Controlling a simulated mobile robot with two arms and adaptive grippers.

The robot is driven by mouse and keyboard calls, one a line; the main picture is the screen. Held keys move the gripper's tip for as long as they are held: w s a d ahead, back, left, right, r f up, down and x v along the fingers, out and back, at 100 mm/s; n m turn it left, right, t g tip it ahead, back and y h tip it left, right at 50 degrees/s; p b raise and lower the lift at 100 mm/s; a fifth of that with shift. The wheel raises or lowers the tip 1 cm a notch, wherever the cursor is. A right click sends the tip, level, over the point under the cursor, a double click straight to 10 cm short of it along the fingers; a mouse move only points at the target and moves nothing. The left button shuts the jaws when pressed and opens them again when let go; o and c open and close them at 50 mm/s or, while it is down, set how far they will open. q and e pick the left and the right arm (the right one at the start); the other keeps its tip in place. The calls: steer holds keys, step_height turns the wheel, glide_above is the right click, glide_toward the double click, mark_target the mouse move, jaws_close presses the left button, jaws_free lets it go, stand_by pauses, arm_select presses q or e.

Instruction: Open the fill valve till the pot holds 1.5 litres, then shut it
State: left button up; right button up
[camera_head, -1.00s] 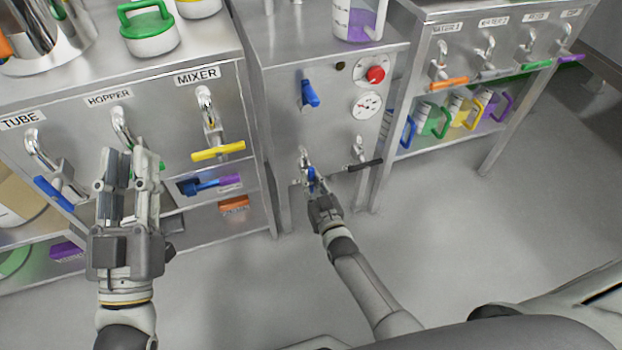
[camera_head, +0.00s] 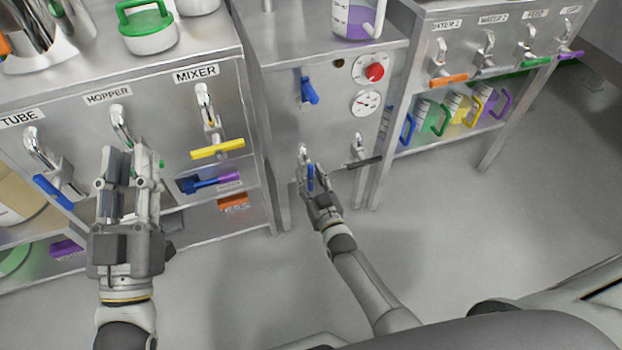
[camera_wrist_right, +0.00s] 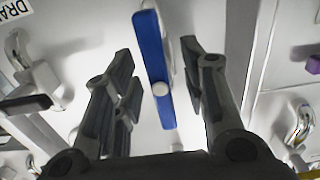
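A valve with a blue lever (camera_head: 310,178) sits low on the middle steel cabinet; its own label is not readable. My right gripper (camera_head: 313,184) is in front of it. In the right wrist view the blue lever (camera_wrist_right: 153,66) stands between the two spread fingers, with gaps on both sides. A second blue lever (camera_head: 309,91) is higher on the panel, left of a round gauge (camera_head: 366,103). A clear vessel with purple at its base (camera_head: 352,22) stands on top; its level is not readable. My left gripper (camera_head: 128,165) is open and empty before the hopper tap.
A black-lever valve (camera_head: 362,161) is right of the gripper, with a partly visible label starting "DRA" in the wrist view. A red knob (camera_head: 375,71) is above the gauge. Yellow (camera_head: 217,148) and blue (camera_head: 53,191) levers are on the left bench. Floor in front is clear.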

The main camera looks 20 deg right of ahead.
steer(key=s, duration=1.2)
steer(key=shift+d, duration=0.2)
stand_by(6.6)
